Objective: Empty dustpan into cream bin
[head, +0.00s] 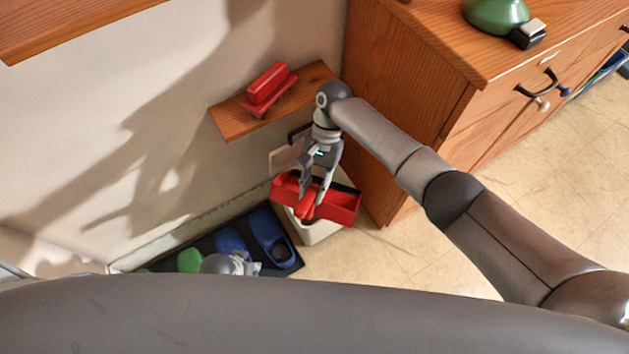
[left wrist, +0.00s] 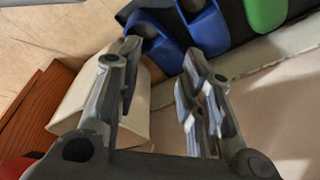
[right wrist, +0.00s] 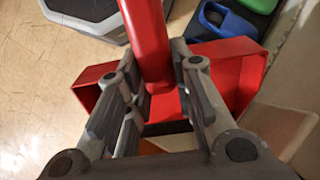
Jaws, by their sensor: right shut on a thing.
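The red dustpan (head: 341,205) is held over the cream bin (head: 320,232), covering most of its opening. A cream panel (head: 283,160), perhaps its raised lid, stands behind the dustpan. My right gripper (head: 312,194) is shut on the dustpan's red handle (right wrist: 147,40). The right wrist view shows the pan (right wrist: 225,75) below the fingers; its contents and exact tilt are unclear. My left gripper (head: 245,264) is low over the shoe tray, partly hidden by my body. In the left wrist view its fingers (left wrist: 160,58) are apart and empty, with the bin (left wrist: 98,105) beyond them.
A dark tray (head: 288,262) with blue clogs (head: 268,232) and a green one (head: 190,260) lies left of the bin. A wooden shelf (head: 232,122) with a red brush-like object (head: 268,88) is above. A wooden cabinet (head: 405,90) stands close right; floor is clear in front.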

